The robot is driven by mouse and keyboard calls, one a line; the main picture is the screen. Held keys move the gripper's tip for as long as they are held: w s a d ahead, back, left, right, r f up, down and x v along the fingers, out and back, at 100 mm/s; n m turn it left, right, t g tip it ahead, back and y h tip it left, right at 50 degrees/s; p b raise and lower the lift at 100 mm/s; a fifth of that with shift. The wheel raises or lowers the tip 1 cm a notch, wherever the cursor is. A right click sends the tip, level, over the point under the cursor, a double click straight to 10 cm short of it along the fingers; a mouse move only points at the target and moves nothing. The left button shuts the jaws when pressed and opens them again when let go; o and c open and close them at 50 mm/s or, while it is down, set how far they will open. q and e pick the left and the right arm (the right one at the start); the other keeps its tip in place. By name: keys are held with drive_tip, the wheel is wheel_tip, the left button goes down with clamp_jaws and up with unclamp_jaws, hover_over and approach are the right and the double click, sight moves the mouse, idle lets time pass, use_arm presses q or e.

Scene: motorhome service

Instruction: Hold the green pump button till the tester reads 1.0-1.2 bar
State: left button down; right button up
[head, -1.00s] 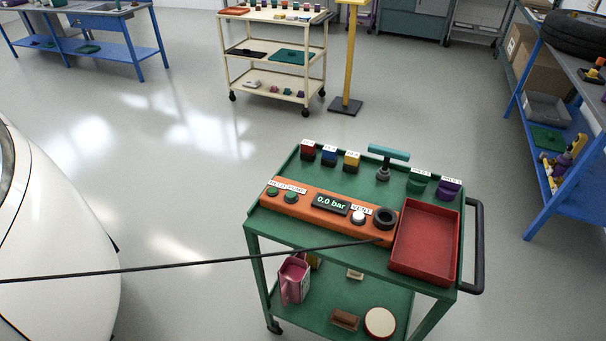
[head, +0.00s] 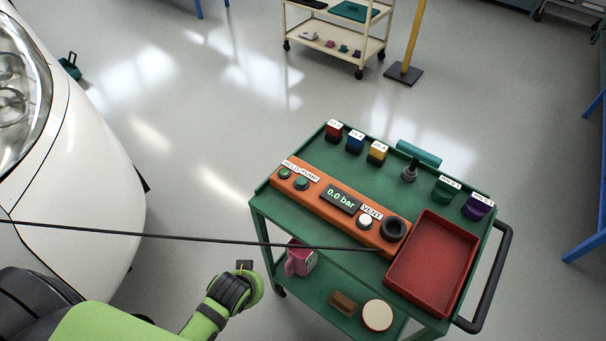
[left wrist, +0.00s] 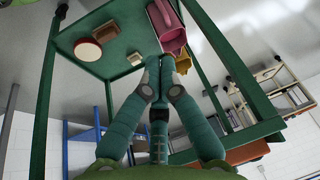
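The orange tester (head: 322,200) lies along the front of the green cart's top. Its display (head: 341,199) reads 0.0 bar. Two green buttons, one nearer the end (head: 285,174) and one inward (head: 302,184), sit at its left end by a pump label (head: 300,170); which is the pump button I cannot tell. A white vent button (head: 365,221) sits right of the display. My left arm is low, left of the cart; its fingers are hidden in the head view. In the left wrist view my left gripper (left wrist: 167,64) has its fingertips together, apparently empty. My right gripper is out of view.
A black hose (head: 180,236) stretches from the left to the tester. A red tray (head: 432,262) fills the cart's right end. Labelled coloured blocks, such as a blue one (head: 355,145), line its back. A pink jug (head: 300,262) stands on the lower shelf. A white vehicle (head: 95,190) stands left.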

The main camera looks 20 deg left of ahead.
use_arm(q)
drive_tip(key=w+a+r+m+t+y+p, duration=0.1)
drive_tip(key=w+r+m+t, duration=0.1)
drive_tip(key=w+r+t, duration=0.9)
drive_tip(key=w+a+r+m+y, duration=0.1)
drive_tip(key=w+r+m, duration=0.4)
drive_tip(key=r, duration=1.3)
drive_tip(key=w+d+r+m+t+h, duration=0.3)
drive_tip(key=w+d+r+m+h, duration=0.2)
drive_tip(key=d+r+m+h, duration=0.9)
drive_tip(key=d+f+m+g+h, duration=0.25)
drive_tip(key=f+m+g, duration=0.5)
drive_tip(key=m, duration=0.45)
drive_tip(key=w+a+f+m+g+y, duration=0.3)
drive_tip(key=a+f+y, duration=0.5)
drive_tip(key=a+f, duration=0.1)
drive_tip(key=shift+w+a+f+m+g, duration=0.3)
drive_tip(key=shift+w+a+m+g, duration=0.1)
drive_tip(key=shift+a, duration=0.35)
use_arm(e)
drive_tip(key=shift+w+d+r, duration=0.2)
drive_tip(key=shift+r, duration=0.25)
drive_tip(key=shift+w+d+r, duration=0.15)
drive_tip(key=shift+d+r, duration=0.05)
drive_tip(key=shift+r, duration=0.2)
